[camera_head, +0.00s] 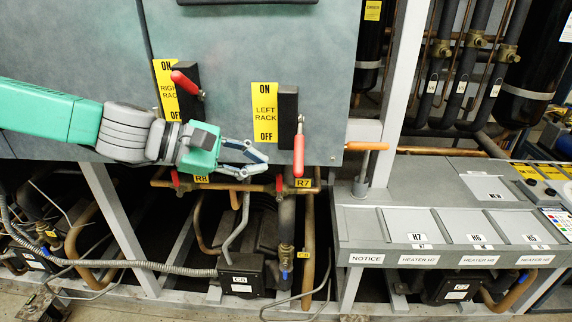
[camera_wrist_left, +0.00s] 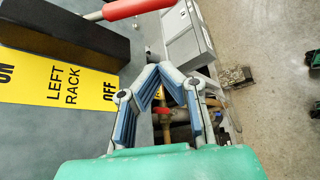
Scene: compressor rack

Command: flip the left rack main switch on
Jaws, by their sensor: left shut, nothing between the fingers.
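The left rack main switch is a black block with a red handle (camera_head: 299,152) beside a yellow LEFT RACK label (camera_head: 264,112). Its handle hangs down towards the OFF end of the label. In the left wrist view, the red handle (camera_wrist_left: 135,8) and the label (camera_wrist_left: 68,82) show at the upper left. My left gripper (camera_head: 264,158) is shut and empty, left of the handle and near its lower end, apart from it. Its fingertips meet in the left wrist view (camera_wrist_left: 158,68). My right gripper is not in view.
The right rack switch, with a red handle (camera_head: 187,85) tilted up-left, is left of the left rack switch. Pipes with red valves (camera_head: 279,183) run below the panel. A grey heater console (camera_head: 385,229) stands at the right, and an orange handle (camera_head: 366,146) sticks out above it.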

